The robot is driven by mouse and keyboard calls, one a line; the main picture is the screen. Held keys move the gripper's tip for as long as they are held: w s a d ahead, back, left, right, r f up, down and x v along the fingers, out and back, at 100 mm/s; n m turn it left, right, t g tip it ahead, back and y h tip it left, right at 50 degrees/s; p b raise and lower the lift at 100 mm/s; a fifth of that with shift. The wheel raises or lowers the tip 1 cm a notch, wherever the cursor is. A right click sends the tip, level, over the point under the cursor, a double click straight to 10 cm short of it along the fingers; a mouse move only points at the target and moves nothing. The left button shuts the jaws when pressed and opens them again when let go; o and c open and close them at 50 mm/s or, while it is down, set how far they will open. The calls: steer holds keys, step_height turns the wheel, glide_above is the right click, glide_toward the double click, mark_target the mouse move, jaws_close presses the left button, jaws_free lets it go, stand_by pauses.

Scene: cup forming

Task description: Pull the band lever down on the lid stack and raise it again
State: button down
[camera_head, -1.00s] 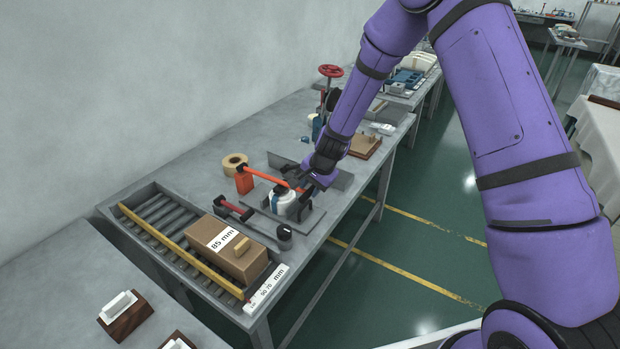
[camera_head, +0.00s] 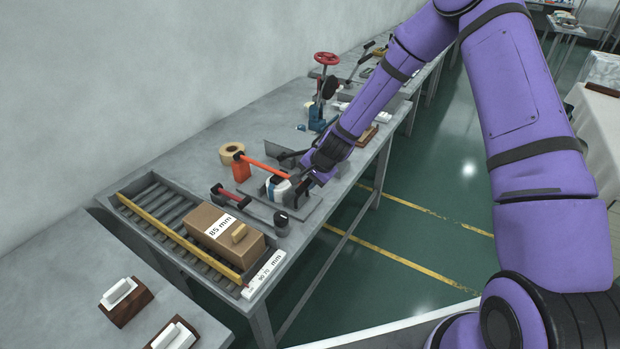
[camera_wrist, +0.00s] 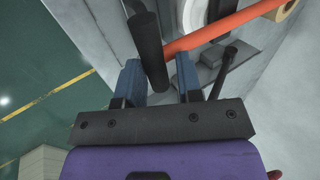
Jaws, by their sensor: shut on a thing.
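The band lever is an orange bar (camera_head: 262,167) that slopes down from an orange block (camera_head: 240,170) towards my gripper (camera_head: 300,186). The white lid stack (camera_head: 276,188) stands on a grey plate just below the bar. In the wrist view the lever's orange bar (camera_wrist: 225,30) ends at a black cylindrical grip (camera_wrist: 147,45). That grip lies between the two blue fingers of my gripper (camera_wrist: 160,68), which is shut on it. Part of a white round piece (camera_wrist: 193,14) shows behind the bar. In the head view my gripper hides the lever's end.
A roller tray (camera_head: 150,208) with a brown box (camera_head: 222,238) stands at the near left. A tape roll (camera_head: 231,152) lies behind the orange block. The table's right edge drops to the floor.

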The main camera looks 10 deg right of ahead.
steer(key=shift+s+f, duration=0.25)
steer(key=shift+f, duration=0.5)
steer(key=c, duration=1)
jaws_free()
steer(key=shift+d, duration=0.1)
steer(key=shift+s+f, duration=0.15)
steer(key=shift+r, duration=0.8)
steer(key=v, duration=1)
steer(key=shift+w+d+r, duration=0.1)
steer(key=shift+w+r, duration=0.2)
steer(key=shift+r, duration=0.05)
